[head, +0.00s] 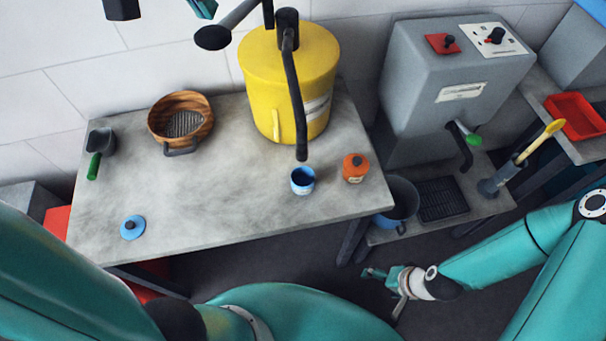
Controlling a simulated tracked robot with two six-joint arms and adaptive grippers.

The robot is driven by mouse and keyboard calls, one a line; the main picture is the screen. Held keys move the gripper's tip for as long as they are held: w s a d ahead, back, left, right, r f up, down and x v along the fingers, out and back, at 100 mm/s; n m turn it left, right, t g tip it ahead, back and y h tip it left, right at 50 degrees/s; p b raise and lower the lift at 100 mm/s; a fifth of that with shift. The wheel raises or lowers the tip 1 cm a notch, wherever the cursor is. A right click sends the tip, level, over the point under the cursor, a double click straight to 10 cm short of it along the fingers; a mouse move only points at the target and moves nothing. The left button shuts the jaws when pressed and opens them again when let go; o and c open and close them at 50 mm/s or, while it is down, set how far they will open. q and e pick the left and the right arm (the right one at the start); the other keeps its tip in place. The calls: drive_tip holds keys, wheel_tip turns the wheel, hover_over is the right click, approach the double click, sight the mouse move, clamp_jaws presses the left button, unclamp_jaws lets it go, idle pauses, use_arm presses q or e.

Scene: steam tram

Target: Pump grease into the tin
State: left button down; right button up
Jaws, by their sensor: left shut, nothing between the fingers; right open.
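The yellow grease drum (262,85) stands at the back right of the grey table (225,205). Its black pump spout (297,105) slopes down in front of it. A black lever (240,14) with a round knob reaches left from the pump top. The open blue tin (302,186) stands upright near the front edge, just below the spout's end in the picture; its inside is dark. A blue lid (132,227) lies at front left. My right gripper (384,290) is open and empty, low in front of the table.
An orange container (356,168) stands right of the tin. A wooden sieve (181,118) and a green-handled scoop (97,148) lie at left. The table's middle is clear.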

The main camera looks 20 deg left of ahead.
idle(0.4)
use_arm(q)
drive_tip(key=shift+f+b, duration=5.15)
drive_tip(key=shift+f, duration=1.2)
wheel_tip(320, 180, up, 13)
drive_tip(key=p, duration=1.2)
drive_tip(key=shift+p, duration=0.35)
drive_tip(key=shift+f, duration=0.1)
drive_tip(key=shift+f, duration=0.15)
